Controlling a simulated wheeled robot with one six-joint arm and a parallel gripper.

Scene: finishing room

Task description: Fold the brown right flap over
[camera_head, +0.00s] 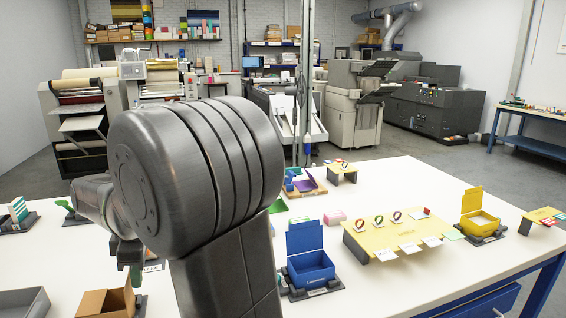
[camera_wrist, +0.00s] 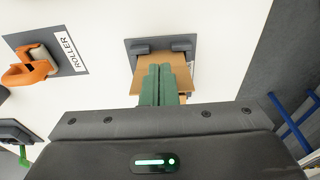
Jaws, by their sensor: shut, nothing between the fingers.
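A small brown box (camera_head: 100,303) stands at the lower left of the head view, cut off by the bottom edge. A raised brown panel, seemingly its right flap (camera_head: 129,296), stands at its right side. In the wrist view the brown box (camera_wrist: 183,74) sits on a dark grey holder (camera_wrist: 160,45). My gripper (camera_wrist: 160,68) has green fingers pressed together and empty, in front of the box's middle and hiding part of it. In the head view my gripper (camera_head: 136,280) shows just above the box. I cannot tell whether it touches the flap.
An orange roller (camera_wrist: 30,68) lies on a grey mat labelled ROLLER. A blue open box (camera_head: 310,268), a yellow stand (camera_head: 400,236) and a yellow box (camera_head: 480,218) stand to the right on the white table. A grey tray (camera_head: 22,302) is at the lower left.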

